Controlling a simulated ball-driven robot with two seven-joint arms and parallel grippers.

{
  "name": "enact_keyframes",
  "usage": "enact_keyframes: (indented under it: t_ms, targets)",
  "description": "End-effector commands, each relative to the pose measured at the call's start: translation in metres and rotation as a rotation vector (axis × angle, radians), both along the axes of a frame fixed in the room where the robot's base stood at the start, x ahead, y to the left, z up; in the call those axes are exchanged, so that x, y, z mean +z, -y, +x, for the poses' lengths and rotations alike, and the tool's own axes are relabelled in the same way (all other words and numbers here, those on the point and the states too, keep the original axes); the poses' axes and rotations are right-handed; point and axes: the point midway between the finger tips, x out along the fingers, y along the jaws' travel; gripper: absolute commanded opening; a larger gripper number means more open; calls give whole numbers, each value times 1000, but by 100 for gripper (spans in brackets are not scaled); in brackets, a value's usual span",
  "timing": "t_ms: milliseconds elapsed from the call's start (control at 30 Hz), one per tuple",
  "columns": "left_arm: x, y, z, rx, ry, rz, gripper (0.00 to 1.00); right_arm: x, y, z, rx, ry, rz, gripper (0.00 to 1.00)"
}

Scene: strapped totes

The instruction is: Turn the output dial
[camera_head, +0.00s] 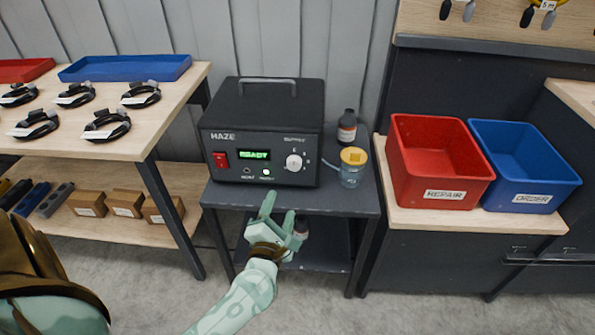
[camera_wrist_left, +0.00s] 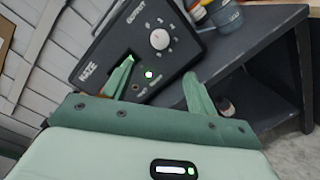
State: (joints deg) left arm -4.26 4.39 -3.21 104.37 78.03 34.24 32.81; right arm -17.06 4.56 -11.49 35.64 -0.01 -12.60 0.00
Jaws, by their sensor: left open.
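The output dial (camera_head: 294,162) is a round white knob on the right of the front panel of a black HAZE machine (camera_head: 262,108). It also shows in the left wrist view (camera_wrist_left: 159,39), beyond the fingers. The machine's green display (camera_head: 254,155) reads READY, and a red switch (camera_head: 220,160) is at its left. My left gripper (camera_head: 277,205) is open and empty, in front of and below the panel, apart from the dial. In the left wrist view its two green fingers (camera_wrist_left: 158,82) stand wide apart. My right gripper is not in view.
The machine stands on a dark cart (camera_head: 345,200). A jar with a yellow lid (camera_head: 352,168) and a dark bottle (camera_head: 347,128) stand close to its right. Red (camera_head: 440,190) and blue (camera_head: 535,185) totes are farther right. A wooden bench (camera_head: 165,115) with coiled cables is at left.

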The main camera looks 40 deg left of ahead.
Motion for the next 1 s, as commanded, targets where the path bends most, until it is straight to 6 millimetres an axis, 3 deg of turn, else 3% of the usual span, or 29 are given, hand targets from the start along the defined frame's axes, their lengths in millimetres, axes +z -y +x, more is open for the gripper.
enact_keyframes:
  t_ms: [300, 500, 700, 1000]
  targets:
    - [-3, -34, 74, -2, -1, 4, 58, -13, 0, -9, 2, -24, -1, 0]
    - [-3, -51, 110, -2, -2, 6, 58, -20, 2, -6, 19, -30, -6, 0]
    - [-1, -58, 126, -3, -3, 5, 58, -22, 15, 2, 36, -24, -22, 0]
    - [0, -59, 128, -2, -2, 6, 58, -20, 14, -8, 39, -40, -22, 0]
